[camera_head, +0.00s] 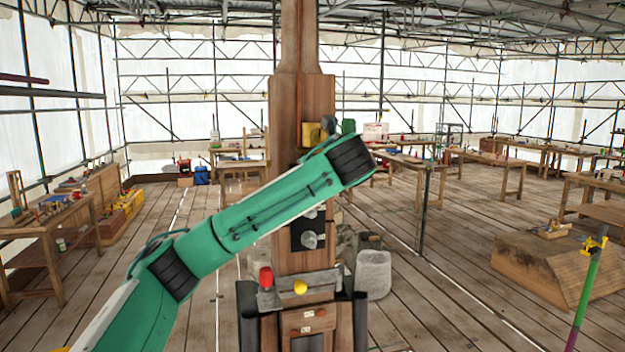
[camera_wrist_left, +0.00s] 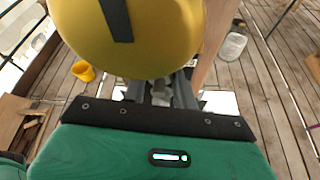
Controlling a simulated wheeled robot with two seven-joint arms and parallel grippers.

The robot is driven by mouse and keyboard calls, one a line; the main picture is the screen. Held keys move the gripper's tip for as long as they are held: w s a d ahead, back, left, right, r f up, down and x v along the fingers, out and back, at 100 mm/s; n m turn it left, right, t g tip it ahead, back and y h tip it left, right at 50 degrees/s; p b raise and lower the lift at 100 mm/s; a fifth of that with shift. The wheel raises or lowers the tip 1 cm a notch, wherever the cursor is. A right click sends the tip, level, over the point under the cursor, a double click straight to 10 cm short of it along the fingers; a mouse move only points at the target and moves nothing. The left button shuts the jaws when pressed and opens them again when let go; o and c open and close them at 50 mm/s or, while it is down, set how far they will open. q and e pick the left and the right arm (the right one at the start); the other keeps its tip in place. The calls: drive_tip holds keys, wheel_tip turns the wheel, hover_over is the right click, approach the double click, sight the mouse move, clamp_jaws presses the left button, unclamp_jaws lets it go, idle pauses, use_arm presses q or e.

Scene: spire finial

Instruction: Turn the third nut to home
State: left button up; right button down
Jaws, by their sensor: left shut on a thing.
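The tall wooden post (camera_head: 301,95) stands in the middle of the head view. A black plate with a round grey nut (camera_head: 310,240) is on its front face. My left arm crosses in front of the post and hides part of it. In the left wrist view my left gripper (camera_wrist_left: 162,92) is shut on a small grey piece, mostly hidden. A large yellow round part (camera_wrist_left: 140,35) with a black stripe covers the view above the fingers. A yellow block (camera_head: 311,134) shows on the post above my wrist. My right gripper is not in view.
A ledge low on the post bears a red knob (camera_head: 266,277) and a yellow knob (camera_head: 300,287). A grey stone block (camera_head: 373,274) stands right of the post. Workbenches line the sides.

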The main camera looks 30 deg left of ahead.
use_arm(q)
drive_tip(key=shift+f+m+g+y, duration=0.25)
drive_tip(key=shift+m+g+y, duration=0.15)
drive_tip(key=shift+m, duration=0.4)
drive_tip(key=o, duration=1)
drive_tip(key=shift+c, duration=0.2)
drive_tip(key=shift+r, duration=0.1)
